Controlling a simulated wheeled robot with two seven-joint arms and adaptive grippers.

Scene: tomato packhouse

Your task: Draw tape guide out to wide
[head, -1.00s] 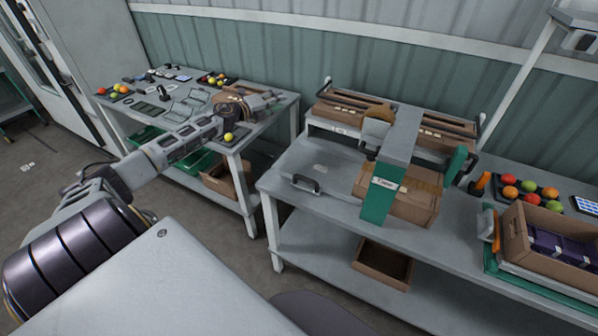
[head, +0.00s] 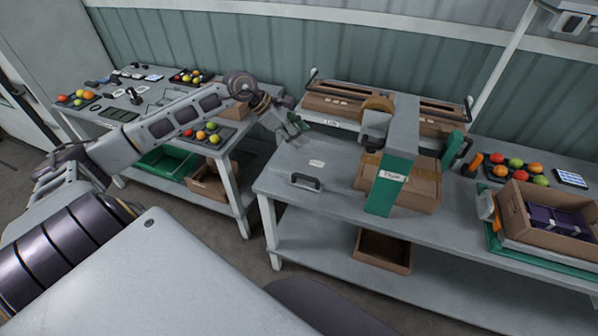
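The taping machine stands on the right bench, a grey arch with a green front (head: 382,188), a small label and a brown tape roll (head: 378,103). A closed brown carton (head: 412,186) sits under the arch. A dark bar handle (head: 306,182) lies on the bench top left of the carton; it looks like the tape guide's pull. A small pale label (head: 317,163) lies behind it, its text too small to read. My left gripper (head: 296,136) hangs over the bench's back left part, apart from the handle; its finger opening is unclear. My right gripper is out of view.
Flattened cartons lie in a rack (head: 341,105) behind the machine. An open carton (head: 513,227) with purple packs stands at right, near a tray of tomatoes (head: 517,170). The left table (head: 228,150) holds tools and tomato trays. The bench top around the handle is clear.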

